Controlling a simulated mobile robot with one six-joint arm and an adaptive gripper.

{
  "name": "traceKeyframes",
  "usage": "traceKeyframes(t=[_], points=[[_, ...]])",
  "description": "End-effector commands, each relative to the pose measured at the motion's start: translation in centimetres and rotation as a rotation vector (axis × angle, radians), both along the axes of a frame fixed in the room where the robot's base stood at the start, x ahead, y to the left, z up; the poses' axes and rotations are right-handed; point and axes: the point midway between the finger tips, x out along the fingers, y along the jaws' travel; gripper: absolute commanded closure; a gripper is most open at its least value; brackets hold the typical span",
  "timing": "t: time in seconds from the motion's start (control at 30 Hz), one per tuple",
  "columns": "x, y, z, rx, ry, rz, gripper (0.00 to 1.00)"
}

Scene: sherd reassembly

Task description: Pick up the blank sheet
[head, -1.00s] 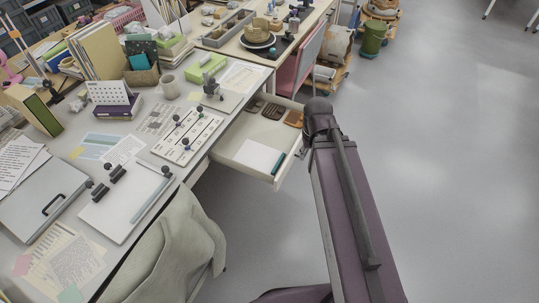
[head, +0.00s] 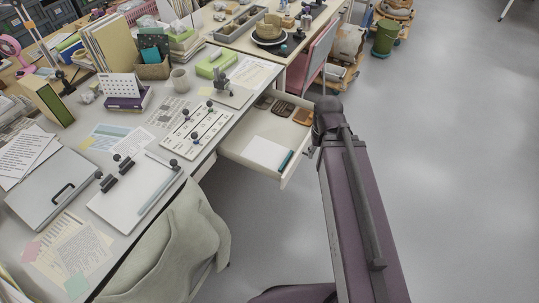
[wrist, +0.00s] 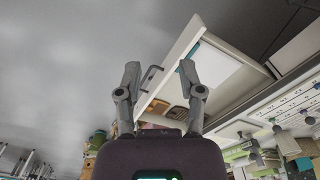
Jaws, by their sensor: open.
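The blank sheet (head: 266,153) is a white rectangle lying flat in the front part of an open drawer (head: 238,159) under the desk. A teal pen-like stick (head: 287,160) lies along its right edge. In the wrist view the sheet (wrist: 218,70) shows inside the drawer, partly behind a finger. My gripper (wrist: 159,72) is open and empty, its two grey fingers spread wide in front of the drawer. The drawer's front and dark handle (wrist: 150,77) show between the fingers. The head view does not show the fingers; my arm hides them.
The desk (head: 202,160) above holds a white board with knobs (head: 197,127), a clipboard (head: 130,195) and papers. A pale cloth (head: 180,240) hangs at its front. A pink chair (head: 317,58) stands beyond; the floor at right is open.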

Motion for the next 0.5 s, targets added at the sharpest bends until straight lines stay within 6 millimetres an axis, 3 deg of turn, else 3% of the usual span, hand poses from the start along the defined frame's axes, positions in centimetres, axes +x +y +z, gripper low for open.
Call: traceKeyframes(t=[0.13, 0.2, 0.37, 0.5], points=[[0.0, 0.0, 0.0, 0.0, 0.0, 0.0, 0.5], [0.0, 0.0, 0.0, 0.0, 0.0, 0.0, 0.68], [0.7, 0.2, -0.6, 0.0, 0.0, -0.013, 0.69], [2.3, 0.7, -2.0, 0.0, 0.0, -0.051, 0.69]])
